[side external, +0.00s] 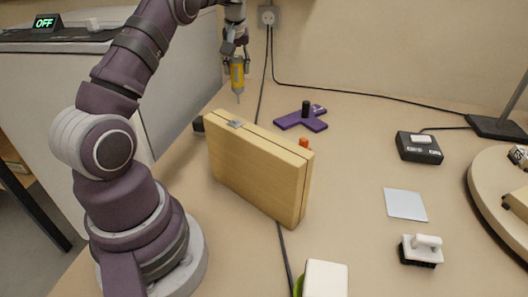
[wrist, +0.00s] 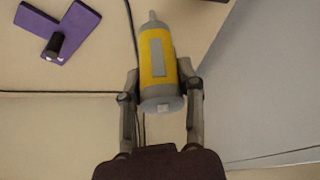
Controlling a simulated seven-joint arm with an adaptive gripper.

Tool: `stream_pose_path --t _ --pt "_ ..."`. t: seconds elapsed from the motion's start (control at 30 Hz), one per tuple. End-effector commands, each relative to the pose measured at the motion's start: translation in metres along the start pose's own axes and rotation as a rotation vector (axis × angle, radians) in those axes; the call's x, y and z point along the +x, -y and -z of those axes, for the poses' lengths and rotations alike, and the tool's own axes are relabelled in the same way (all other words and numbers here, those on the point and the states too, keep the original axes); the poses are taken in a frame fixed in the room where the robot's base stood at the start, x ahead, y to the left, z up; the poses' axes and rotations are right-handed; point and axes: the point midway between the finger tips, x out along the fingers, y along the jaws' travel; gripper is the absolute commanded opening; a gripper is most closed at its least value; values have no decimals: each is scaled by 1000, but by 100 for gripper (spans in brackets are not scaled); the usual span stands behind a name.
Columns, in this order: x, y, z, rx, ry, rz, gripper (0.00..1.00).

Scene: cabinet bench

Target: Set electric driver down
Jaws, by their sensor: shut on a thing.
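The electric driver (side external: 237,75) is yellow and grey with a thin tip. My gripper (side external: 236,62) is shut on it and holds it upright, tip down, in the air behind the wooden case in the side view. In the wrist view the driver (wrist: 158,65) sits between the two fingers (wrist: 162,100), its grey end toward the camera and its tip pointing up the picture. The tip looks clear of the bench in the side view.
A closed wooden case (side external: 255,165) stands upright on the bench. A purple stand (side external: 301,118) with a black post lies behind it, near an orange piece (side external: 304,143). A black box (side external: 418,147), a pale square plate (side external: 405,204) and a brush (side external: 421,250) lie to the right, with bare bench between.

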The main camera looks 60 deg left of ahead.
Motion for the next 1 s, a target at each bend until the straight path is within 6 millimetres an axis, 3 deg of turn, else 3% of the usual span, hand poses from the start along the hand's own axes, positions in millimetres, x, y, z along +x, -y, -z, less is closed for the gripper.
stream_pose_path --t 0.17,0.4,0.63,1.0 --pt "-18 26 -12 -137 6 39 0" --pt "-32 93 -65 -409 3 144 0" --pt "-36 131 -105 -521 -3 209 0" --pt "25 137 -136 -529 2 227 0"
